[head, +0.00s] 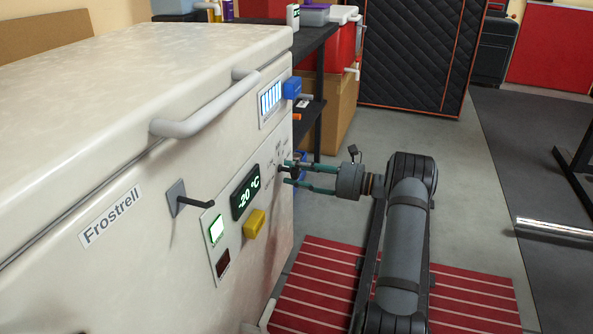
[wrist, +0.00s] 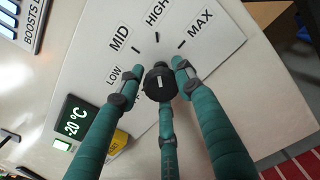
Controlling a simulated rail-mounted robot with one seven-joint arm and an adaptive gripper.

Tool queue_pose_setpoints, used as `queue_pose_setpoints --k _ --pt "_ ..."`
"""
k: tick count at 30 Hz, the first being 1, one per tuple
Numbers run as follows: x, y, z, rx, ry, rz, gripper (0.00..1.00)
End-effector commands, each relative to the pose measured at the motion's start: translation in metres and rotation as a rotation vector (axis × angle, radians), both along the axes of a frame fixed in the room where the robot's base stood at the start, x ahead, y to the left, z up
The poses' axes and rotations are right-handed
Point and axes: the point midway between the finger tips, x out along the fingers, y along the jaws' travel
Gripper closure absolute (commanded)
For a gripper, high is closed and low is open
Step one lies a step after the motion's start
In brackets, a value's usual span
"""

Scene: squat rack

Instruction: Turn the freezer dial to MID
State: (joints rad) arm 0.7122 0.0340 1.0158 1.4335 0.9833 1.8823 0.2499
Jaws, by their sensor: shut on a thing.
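The freezer dial (wrist: 160,82) is a small round black knob with a short white mark, on a pale panel printed LOW, MID (wrist: 119,38), HIGH (wrist: 157,14) and MAX (wrist: 201,22). The white mark runs nearly upright in the wrist view, roughly in line with the HIGH tick; its exact setting is hard to tell. My gripper (wrist: 160,78) has teal fingers closed around the dial, one on each side and one below. In the head view my gripper (head: 288,172) reaches the freezer front from the right, and the dial is mostly hidden by the fingers.
A dark shelf (head: 318,70) stands behind.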

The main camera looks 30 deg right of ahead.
Motion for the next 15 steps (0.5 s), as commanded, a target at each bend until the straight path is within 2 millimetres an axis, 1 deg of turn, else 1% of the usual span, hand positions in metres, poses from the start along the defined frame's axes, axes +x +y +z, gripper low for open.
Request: queue_pose_setpoints --k 1,8,15 --pt "0.0022 -0.0032 0.0071 0.005 -0.015 -0.010 0.91" --pt "0.0020 -0.0030 0.0081 -0.028 -0.051 -0.010 0.91" --pt "0.0015 -0.0025 0.0083 -0.133 -0.158 -0.010 0.91"
